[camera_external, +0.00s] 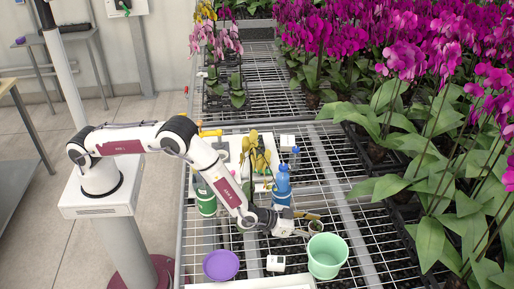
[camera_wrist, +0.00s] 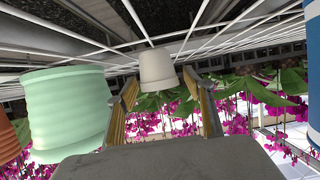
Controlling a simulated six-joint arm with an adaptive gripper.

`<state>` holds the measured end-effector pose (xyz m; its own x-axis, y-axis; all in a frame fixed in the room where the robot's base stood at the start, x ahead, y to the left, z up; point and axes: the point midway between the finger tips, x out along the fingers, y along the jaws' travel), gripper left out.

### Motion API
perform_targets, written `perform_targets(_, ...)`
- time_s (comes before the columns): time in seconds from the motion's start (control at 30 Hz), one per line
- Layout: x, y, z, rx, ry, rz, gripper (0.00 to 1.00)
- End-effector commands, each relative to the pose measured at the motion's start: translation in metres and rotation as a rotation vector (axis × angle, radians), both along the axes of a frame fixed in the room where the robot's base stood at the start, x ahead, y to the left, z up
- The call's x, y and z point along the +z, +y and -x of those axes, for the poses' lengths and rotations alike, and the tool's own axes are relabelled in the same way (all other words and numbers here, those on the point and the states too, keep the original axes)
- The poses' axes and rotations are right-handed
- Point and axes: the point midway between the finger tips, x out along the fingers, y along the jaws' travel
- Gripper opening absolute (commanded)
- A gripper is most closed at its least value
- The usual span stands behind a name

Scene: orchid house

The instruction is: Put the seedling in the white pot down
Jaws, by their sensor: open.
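The small white pot (camera_external: 315,228) stands on the mesh bench, just right of my gripper (camera_external: 303,226) and behind the mint-green pot. In the wrist view, which is upside down, the white pot (camera_wrist: 157,70) appears upright on the mesh, ahead of and between the two fingertips of my gripper (camera_wrist: 165,95). The fingers are open, with a gap on both sides of the pot. Green leaves show beyond its rim; I cannot tell which of them belong to the seedling.
The mint-green pot (camera_external: 327,262) stands close in front; it also shows in the wrist view (camera_wrist: 65,115). Magenta orchids (camera_external: 400,60) crowd the right side.

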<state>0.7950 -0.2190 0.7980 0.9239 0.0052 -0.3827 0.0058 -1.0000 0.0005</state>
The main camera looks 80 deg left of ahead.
Motion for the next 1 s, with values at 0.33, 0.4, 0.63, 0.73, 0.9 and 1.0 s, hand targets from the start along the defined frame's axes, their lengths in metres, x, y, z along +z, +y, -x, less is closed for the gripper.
perform_targets(0.33,0.006,-0.001,0.008,-0.001,0.001,0.0,0.52)
perform_targets(0.4,0.008,-0.001,0.013,-0.001,0.001,0.0,0.52)
perform_targets(0.63,0.016,-0.001,0.031,-0.001,0.001,-0.001,0.52)
perform_targets(0.73,0.02,-0.001,0.04,-0.001,0.0,0.0,0.52)
perform_targets(0.9,0.035,0.0,0.046,0.001,-0.002,0.002,0.52)
perform_targets(1.0,0.047,0.0,0.046,0.0,-0.003,0.001,0.52)
